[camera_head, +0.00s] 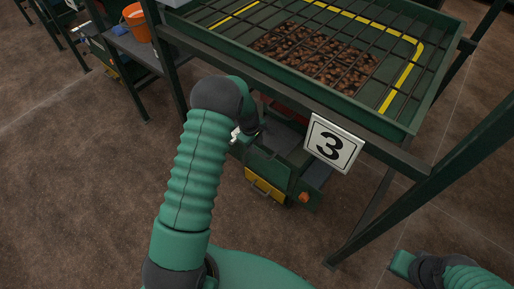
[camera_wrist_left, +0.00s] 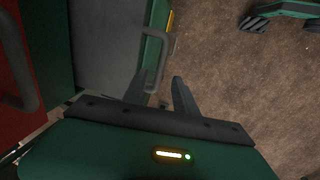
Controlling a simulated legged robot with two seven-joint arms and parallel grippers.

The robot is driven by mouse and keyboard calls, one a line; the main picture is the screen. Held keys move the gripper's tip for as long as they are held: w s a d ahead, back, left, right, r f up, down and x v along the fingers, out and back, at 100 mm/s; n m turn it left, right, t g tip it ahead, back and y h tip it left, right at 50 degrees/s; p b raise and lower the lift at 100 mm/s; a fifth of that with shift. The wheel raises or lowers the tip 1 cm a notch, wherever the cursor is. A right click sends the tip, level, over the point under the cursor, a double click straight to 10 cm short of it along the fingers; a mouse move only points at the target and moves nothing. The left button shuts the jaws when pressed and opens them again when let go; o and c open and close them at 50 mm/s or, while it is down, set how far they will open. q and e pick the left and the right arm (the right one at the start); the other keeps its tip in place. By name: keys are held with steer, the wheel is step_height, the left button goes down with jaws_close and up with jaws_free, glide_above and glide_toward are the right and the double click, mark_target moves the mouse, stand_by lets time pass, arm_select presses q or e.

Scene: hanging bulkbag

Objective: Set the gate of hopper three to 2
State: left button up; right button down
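Hopper three carries a white sign with a black 3 (camera_head: 333,144) below its green grated tray. Its green gate box (camera_head: 268,165) hangs beneath, with a yellow part (camera_head: 264,186) low on its front. My left forearm reaches to the box's left side, and the arm hides the gripper in the head view. In the left wrist view my left gripper (camera_wrist_left: 157,82) has its two dark fingers apart. A grey bar handle (camera_wrist_left: 167,62) on a green part shows just beyond and between them; contact cannot be told. No setting marks are readable. My right gripper is not clearly visible.
Brown lumps (camera_head: 315,58) lie under the tray's grate. Dark green legs and beams frame the hopper. An orange knob (camera_head: 304,197) sits low on the box's right. An orange bucket (camera_head: 137,22) stands on a bench at upper left. The brown floor in front is clear.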

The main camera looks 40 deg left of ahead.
arm_select(q)
step_height(320, 180, up, 12)
steer(key=s+p, duration=0.2)
steer(key=shift+s+f, duration=0.15)
steer(key=shift+s, duration=0.05)
